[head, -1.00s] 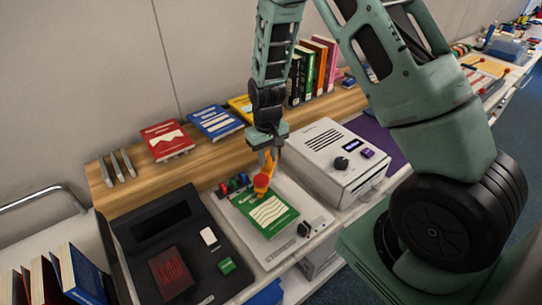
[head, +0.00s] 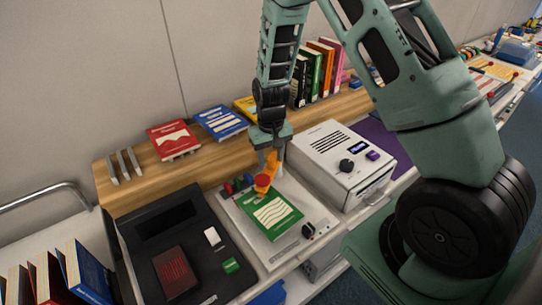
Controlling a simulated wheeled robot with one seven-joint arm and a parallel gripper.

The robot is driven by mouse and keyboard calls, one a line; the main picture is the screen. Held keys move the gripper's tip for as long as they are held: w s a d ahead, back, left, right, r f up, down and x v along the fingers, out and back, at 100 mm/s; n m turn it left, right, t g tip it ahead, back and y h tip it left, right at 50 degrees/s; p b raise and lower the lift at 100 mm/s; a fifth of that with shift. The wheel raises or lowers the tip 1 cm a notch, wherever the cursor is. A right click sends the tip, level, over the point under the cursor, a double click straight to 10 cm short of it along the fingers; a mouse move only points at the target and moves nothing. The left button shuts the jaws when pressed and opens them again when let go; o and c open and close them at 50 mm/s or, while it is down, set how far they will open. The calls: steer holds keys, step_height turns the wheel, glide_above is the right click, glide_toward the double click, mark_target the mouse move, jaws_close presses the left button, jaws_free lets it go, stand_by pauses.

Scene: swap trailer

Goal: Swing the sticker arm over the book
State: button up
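The green book (head: 272,212) lies flat on a light grey board (head: 268,248) on the counter. The orange sticker arm (head: 265,184), with a red round top, stands at the book's far edge, just below my gripper. My gripper (head: 271,163) points down at the sticker arm, with its fingers close beside the orange part. The fingers are small and partly hidden, so I cannot tell whether they grip it.
A white box with a knob and small display (head: 340,160) stands close on the right. A black case (head: 185,240) lies on the left. A wooden shelf (head: 195,165) with books runs behind. Coloured knobs (head: 238,184) sit left of the sticker arm.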

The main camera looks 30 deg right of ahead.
mark_target(271, 158)
step_height(271, 158, up, 17)
steer(key=b, duration=0.2)
steer(key=shift+r+b, duration=0.2)
steer(key=shift+b, duration=0.1)
stand_by(0.6)
